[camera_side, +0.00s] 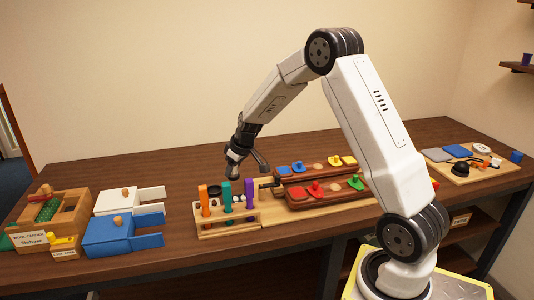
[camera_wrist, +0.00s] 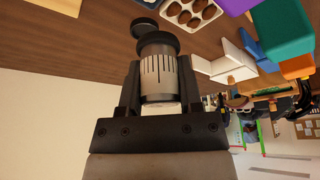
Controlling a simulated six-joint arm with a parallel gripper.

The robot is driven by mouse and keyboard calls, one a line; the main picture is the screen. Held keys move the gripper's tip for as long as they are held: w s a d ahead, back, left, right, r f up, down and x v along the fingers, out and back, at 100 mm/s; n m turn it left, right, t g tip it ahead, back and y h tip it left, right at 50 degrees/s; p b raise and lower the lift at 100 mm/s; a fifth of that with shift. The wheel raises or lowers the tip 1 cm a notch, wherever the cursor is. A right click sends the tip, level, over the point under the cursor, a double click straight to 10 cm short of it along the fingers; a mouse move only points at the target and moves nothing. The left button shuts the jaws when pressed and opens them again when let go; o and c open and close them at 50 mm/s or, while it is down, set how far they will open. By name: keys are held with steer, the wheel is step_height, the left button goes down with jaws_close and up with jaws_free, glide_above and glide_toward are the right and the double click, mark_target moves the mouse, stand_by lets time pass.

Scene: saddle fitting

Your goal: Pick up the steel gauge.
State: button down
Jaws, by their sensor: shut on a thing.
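The steel gauge (camera_wrist: 158,72) is a silvery cylinder with dark engraved lines and a black round cap. In the wrist view it sits between the two dark fingers of my gripper (camera_wrist: 158,63), which is shut on it. The gauge is too small and dark there to make out clearly.
A wooden rack (camera_side: 238,229) with orange, teal and purple upright pieces stands in front of my gripper. Red-brown trays (camera_side: 298,200) with coloured knobs lie to the right. Blue (camera_side: 108,236) and white boxes and a wooden box (camera_side: 67,203) stand to the left.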

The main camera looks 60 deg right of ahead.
steer(key=shift+s+a+r, duration=0.15)
steer(key=shift+s+r, duration=0.15)
steer(key=shift+s, duration=0.3)
steer(key=c, duration=0.9)
jaws_free()
jaws_close()
steer(key=s+d+m, duration=0.2)
steer(key=s+d, duration=0.1)
steer(key=s, duration=0.2)
steer(key=s+d+f+m+h, duration=0.1)
steer(key=s+d+m, duration=0.1)
steer(key=s+d, duration=0.2)
steer(key=s+d+f+m+h, duration=0.1)
steer(key=s+d, duration=0.2)
steer(key=s, duration=0.4)
steer(key=shift+s+d+m+g, duration=0.2)
steer(key=shift+d+m+g, duration=0.1)
steer(key=shift+d+m, duration=0.1)
